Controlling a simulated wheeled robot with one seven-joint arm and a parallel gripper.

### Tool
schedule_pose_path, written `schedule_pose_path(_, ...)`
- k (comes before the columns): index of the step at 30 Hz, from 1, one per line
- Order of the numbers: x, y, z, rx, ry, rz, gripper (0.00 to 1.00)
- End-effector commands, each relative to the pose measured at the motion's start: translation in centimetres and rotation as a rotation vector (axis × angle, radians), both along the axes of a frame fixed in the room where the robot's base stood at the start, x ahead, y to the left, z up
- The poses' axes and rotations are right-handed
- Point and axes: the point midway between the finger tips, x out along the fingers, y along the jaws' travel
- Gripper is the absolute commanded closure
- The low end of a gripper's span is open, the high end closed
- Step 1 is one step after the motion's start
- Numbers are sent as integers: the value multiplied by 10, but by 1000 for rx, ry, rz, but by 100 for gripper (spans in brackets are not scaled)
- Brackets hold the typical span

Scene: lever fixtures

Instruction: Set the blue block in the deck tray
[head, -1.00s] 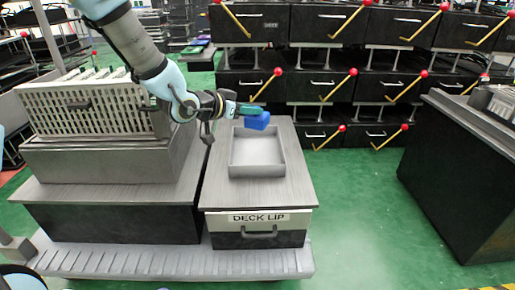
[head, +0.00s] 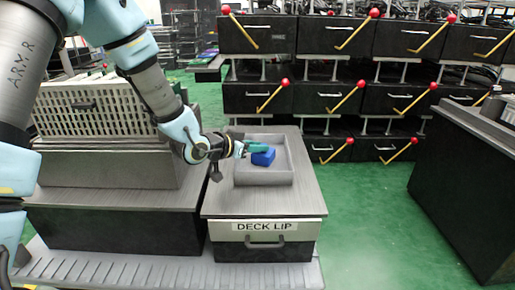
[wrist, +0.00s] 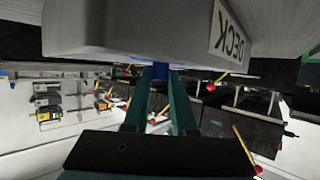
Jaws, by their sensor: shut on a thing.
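The blue block (head: 263,156) is within the outline of the grey deck tray (head: 284,180), toward its left and middle. My gripper (head: 257,148) is shut on the block, with teal fingers reaching in from the left. In the wrist view, the two teal fingers (wrist: 160,85) lead to a small strip of the blue block (wrist: 160,70). A large grey surface hides most of the block there. I cannot tell whether the block touches the tray floor.
The tray sits on a deck top (head: 307,197) above a "DECK LIP" drawer front (head: 263,228). A slatted grey crate (head: 95,110) stands to the left. Black drawers with red-knobbed yellow levers (head: 347,98) line the back.

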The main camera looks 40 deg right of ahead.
Motion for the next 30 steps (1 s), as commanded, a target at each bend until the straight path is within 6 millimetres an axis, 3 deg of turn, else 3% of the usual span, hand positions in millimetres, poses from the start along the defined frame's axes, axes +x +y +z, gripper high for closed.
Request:
schedule_pose_path(2,0,0,-2,-1,0,0,100)
schedule_pose_path(3,0,0,-3,1,0,0,74)
schedule_pose_path(11,0,0,-2,1,0,0,45)
schedule_pose_path(20,0,0,2,0,0,0,45)
schedule_pose_path(26,-2,26,14,2,0,2,45)
schedule_pose_path(30,-4,54,26,3,0,2,45)
